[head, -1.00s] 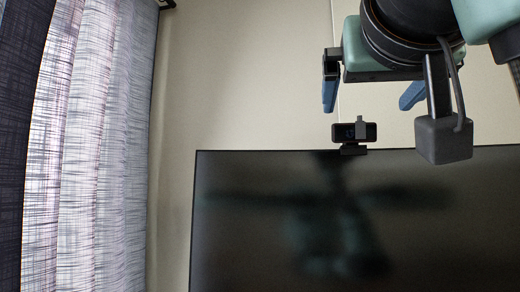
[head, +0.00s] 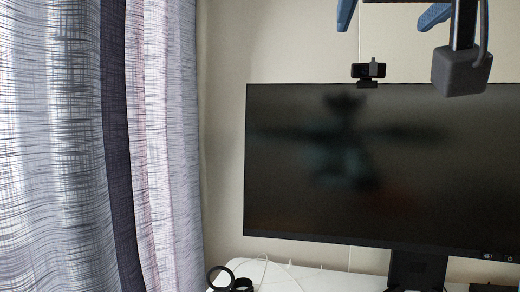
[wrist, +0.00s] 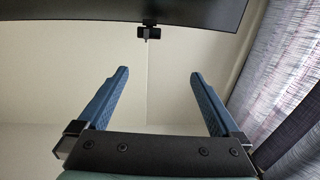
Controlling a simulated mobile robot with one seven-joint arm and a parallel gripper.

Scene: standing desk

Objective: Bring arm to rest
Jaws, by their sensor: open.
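My gripper (head: 391,18) is at the top edge of the head view, with only its two blue fingers and a dark block on my wrist showing. In the wrist view my gripper (wrist: 158,80) has its two blue fingers spread wide apart, with nothing between them. The pale wall shows through the gap. The gripper is raised in front of the monitor, around the height of the webcam, and touches nothing that I can see. The rest of my arm is cut off by the top of the head view.
A large dark monitor (head: 340,190) stands on a white desk (head: 300,277), with a webcam (head: 368,72) on its top edge. Black headphones or similar rings (head: 222,278) lie at the desk's left. Curtains (head: 165,150) hang at the left. The wall beside the monitor is bare.

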